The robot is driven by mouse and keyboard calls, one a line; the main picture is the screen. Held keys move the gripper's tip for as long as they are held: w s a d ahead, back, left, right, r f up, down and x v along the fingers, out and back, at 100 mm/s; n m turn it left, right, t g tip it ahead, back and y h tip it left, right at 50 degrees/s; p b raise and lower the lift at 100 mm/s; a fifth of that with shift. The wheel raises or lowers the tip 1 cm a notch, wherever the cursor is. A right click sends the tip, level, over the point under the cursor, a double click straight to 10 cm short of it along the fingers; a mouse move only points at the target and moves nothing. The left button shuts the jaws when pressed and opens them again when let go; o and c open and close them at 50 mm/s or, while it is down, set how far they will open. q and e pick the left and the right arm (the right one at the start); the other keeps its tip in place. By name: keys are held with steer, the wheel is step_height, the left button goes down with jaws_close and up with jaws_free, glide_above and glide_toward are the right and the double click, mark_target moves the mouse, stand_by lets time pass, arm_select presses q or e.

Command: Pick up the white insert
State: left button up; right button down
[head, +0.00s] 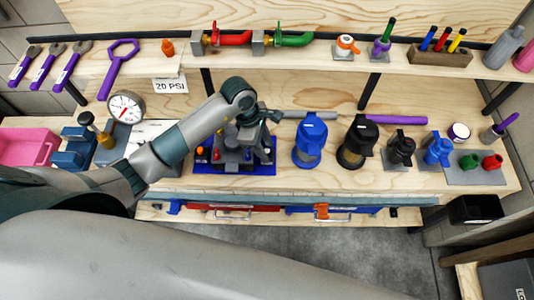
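I cannot make out a white insert clearly; my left arm and gripper cover part of the bench. My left gripper (258,140) is over a blue tray (265,170) on the workbench. The tray holds several small dark, grey and orange parts, partly hidden by the gripper. The fingers blend with these parts, so I cannot tell whether they are open or holding something. My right gripper is not in view.
Right of the tray stand a blue filter housing (309,143) and a black one (356,145). A pressure gauge (125,107) and a pink bin (28,147) are at the left. An upper shelf (215,65) with tools and valves runs behind.

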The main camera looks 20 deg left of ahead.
mark_target(270, 151)
arm_select(q)
jaws_close()
steer(key=shift+r, duration=0.1)
steer(key=shift+w+r+b, duration=0.1)
steer(key=shift+r+b, duration=0.5)
step_height(270, 151, up, 2)
steer(key=shift+r+b, duration=0.1)
steer(key=shift+b, duration=0.65)
steer(key=s+d+r+b, duration=0.4)
steer(key=s+d+r, duration=0.3)
steer(key=s+d, duration=0.1)
steer(key=shift+s+d+r, duration=0.2)
